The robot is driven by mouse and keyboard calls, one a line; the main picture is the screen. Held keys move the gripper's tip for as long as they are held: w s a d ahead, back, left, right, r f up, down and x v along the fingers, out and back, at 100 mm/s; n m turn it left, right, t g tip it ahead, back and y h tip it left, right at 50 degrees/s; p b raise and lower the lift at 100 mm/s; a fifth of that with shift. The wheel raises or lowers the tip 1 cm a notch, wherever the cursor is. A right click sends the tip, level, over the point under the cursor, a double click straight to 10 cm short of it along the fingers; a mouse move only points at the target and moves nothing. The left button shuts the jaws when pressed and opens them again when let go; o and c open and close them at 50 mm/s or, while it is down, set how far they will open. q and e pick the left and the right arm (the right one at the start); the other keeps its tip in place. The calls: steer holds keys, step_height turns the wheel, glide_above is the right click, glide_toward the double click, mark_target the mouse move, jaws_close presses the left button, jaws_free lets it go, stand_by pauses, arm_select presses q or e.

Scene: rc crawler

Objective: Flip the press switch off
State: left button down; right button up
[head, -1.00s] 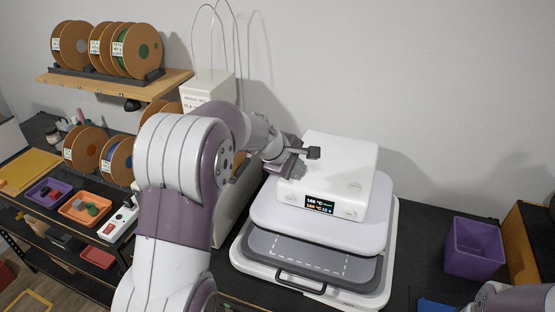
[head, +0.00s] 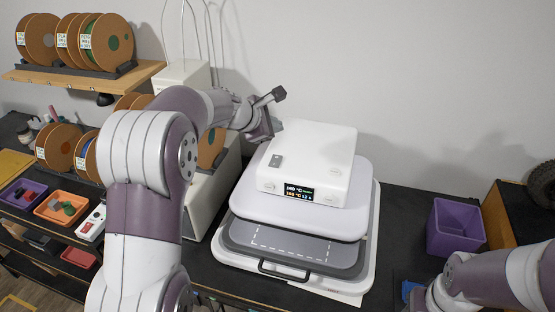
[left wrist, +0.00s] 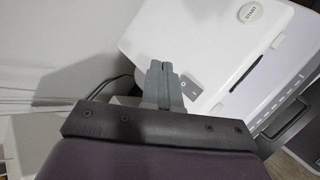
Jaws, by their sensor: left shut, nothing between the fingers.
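The press (head: 325,148) is a white box with a lit display (head: 299,192) above a pale platen. Its small grey switch (head: 276,161) is on the top face near the left edge. The switch also shows in the left wrist view (left wrist: 190,86), beside the fingers and partly hidden by them. I cannot tell which way its rocker is pressed. My left gripper (head: 276,127) is shut and empty, above and behind the switch at the press's back left corner, apart from the switch in the head view. Its closed grey fingers show in the left wrist view (left wrist: 159,68). My right gripper is out of frame.
A round START button (left wrist: 250,12) is on the press top. The press handle (head: 285,271) sticks out in front. A white printer-like box (head: 183,75) stands behind my left arm. A purple bin (head: 454,226) is to the right, with bare dark table between.

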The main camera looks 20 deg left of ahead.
mark_target(275, 160)
arm_select(q)
steer(key=f+b, duration=0.1)
steer(key=f, duration=0.1)
steer(key=f+b, duration=0.2)
steer(key=f, duration=0.1)
steer(key=f+b, duration=0.2)
steer(key=shift+w+f, duration=0.15)
steer(key=shift+w, duration=0.25)
steer(key=shift+f+b, duration=0.1)
steer(key=shift+b, duration=0.25)
stand_by(1.1)
steer(key=shift+w+f, duration=0.1)
steer(key=shift+f, duration=0.2)
steer(key=shift+f+b, duration=0.35)
steer(key=shift+b, duration=0.15)
stand_by(0.6)
steer(key=shift+r+p, duration=0.6)
steer(key=shift+r, duration=0.2)
steer(key=r+p, duration=0.4)
steer(key=r, duration=0.1)
steer(key=shift+s, duration=0.4)
